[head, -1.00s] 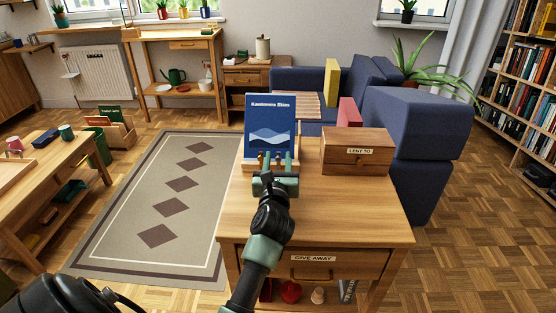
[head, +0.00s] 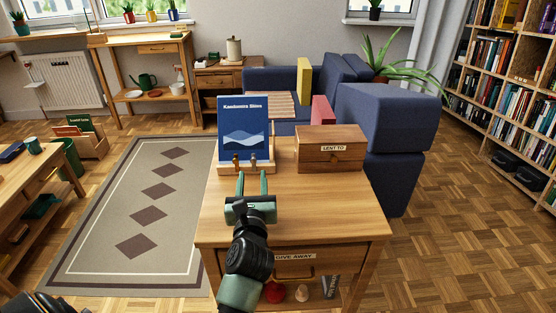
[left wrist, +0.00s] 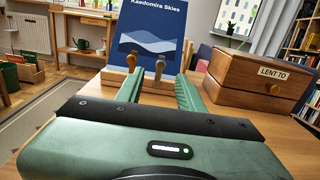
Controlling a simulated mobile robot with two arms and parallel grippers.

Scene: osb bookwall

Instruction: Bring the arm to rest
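The book stands upright on a wooden stand (head: 228,166) with two pegs, a short way beyond the fingertips. In the left wrist view, the open fingers (left wrist: 158,84) show in front of the book (left wrist: 152,35), apart from it. My right gripper is not in view; a dark arm part shows at the lower left.
A wooden box labelled "LENT TO" (head: 330,149) stands right of the book. A drawer labelled "GIVE AWAY" (head: 300,268) is below the tabletop, with small items under it. A blue sofa (head: 385,120) is behind, a rug (head: 150,210) left, and bare floor right.

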